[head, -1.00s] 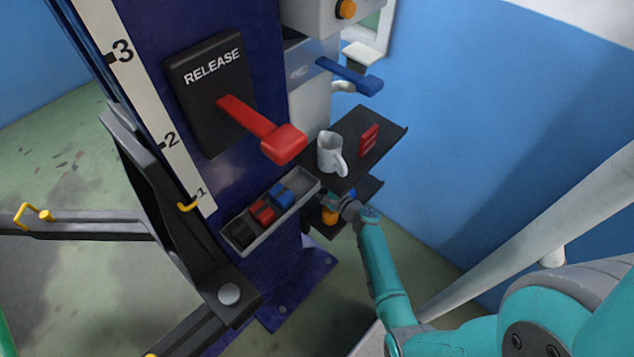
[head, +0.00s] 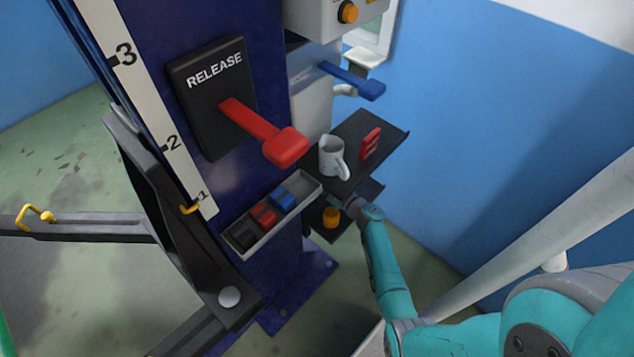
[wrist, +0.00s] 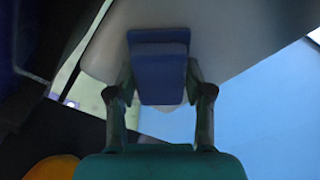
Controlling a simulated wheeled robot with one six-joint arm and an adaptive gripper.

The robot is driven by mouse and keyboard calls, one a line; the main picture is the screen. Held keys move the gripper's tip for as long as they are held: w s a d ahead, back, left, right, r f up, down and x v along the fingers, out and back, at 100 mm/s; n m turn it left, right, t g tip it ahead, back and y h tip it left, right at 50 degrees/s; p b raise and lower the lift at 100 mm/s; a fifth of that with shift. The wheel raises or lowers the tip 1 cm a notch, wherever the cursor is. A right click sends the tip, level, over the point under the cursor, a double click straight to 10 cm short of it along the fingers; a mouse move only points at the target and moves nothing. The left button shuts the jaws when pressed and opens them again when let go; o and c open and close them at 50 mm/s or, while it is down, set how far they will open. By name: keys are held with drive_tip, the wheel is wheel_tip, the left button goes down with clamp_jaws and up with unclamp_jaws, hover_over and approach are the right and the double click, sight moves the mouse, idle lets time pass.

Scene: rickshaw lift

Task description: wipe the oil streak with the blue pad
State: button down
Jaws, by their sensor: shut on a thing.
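The blue pad (wrist: 160,75) shows in the wrist view, upright between the two fingers of my gripper (wrist: 161,98), which is shut on it. A pale grey surface (wrist: 225,35) lies beyond the pad; I cannot tell whether they touch. In the head view my gripper (head: 357,207) is beside the small lower shelf (head: 368,190), below the larger dark shelf, and the pad is hidden. I cannot make out the oil streak in either view.
An orange object (head: 331,217) is beside my gripper. A tray (head: 245,249) holds black, red and blue blocks. A red lever (head: 265,133) juts out above it.

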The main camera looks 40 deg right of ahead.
drive_tip(key=d, duration=0.5)
drive_tip(key=shift+w, duration=0.1)
idle(0.4)
drive_tip(key=shift+a, duration=0.1)
drive_tip(key=shift+a+r, duration=0.1)
drive_tip(key=shift+a, duration=3.65)
drive_tip(key=shift+s+d, duration=0.2)
drive_tip(key=shift+s, duration=2.9)
drive_tip(key=shift+s, duration=1.5)
